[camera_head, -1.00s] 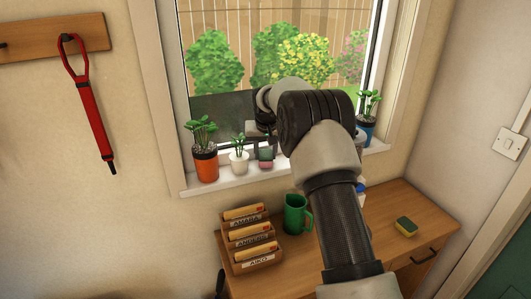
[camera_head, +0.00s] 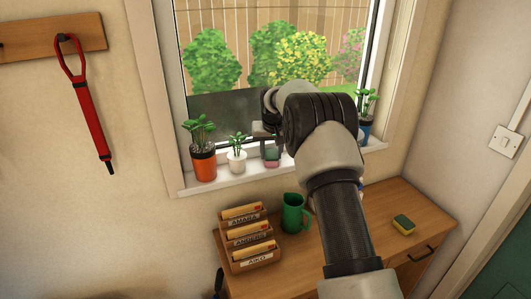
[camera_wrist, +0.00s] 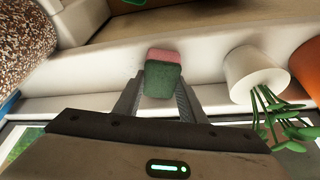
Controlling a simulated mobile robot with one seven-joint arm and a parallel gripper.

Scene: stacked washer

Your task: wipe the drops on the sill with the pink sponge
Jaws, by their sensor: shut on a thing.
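The pink sponge (camera_wrist: 165,56), with a green layer on it, is between the two fingers of my gripper (camera_wrist: 160,88) in the wrist view. My gripper is shut on it. In the head view the sponge (camera_head: 271,160) shows small, low over the sill (camera_head: 235,178), right of the white pot. It looks at or very near the sill surface, but I cannot tell whether it touches. I see no clear drops on the sill in either view. My arm hides the sill's middle right in the head view.
A white pot (camera_head: 237,162) and an orange pot (camera_head: 203,164) stand left on the sill, a blue pot (camera_head: 365,130) at its right end. Below, the desk holds a letter rack (camera_head: 250,240), a green jug (camera_head: 293,213) and a yellow-green sponge (camera_head: 403,224).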

